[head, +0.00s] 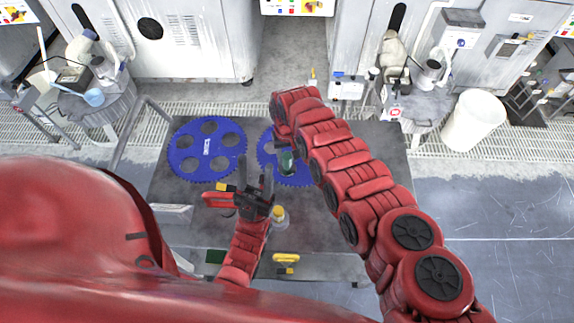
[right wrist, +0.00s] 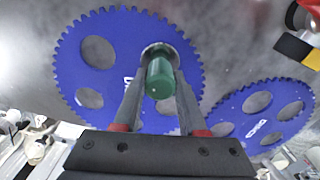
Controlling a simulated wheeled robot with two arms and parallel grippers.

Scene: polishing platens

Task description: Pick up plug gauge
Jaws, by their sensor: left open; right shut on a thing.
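The plug gauge has a green handle (right wrist: 160,80) and a metal end (right wrist: 158,52). In the right wrist view it lies between the two fingers of my right gripper (right wrist: 161,92), which is shut on it. The metal end points away from the gripper, over a blue toothed platen (right wrist: 90,30); I cannot tell whether it touches it. The green handle also shows in the head view (head: 287,161), partly hidden by my right arm. My left gripper (head: 256,174) is open and empty over the table, left of the gauge, with its fingers pointing away from me.
A second blue platen (head: 207,150) lies on the left of the grey table (head: 390,150). A yellow-topped bottle (head: 279,215) and a yellow item (head: 286,258) are near the front. A white bin (head: 473,120) stands beyond the table at right.

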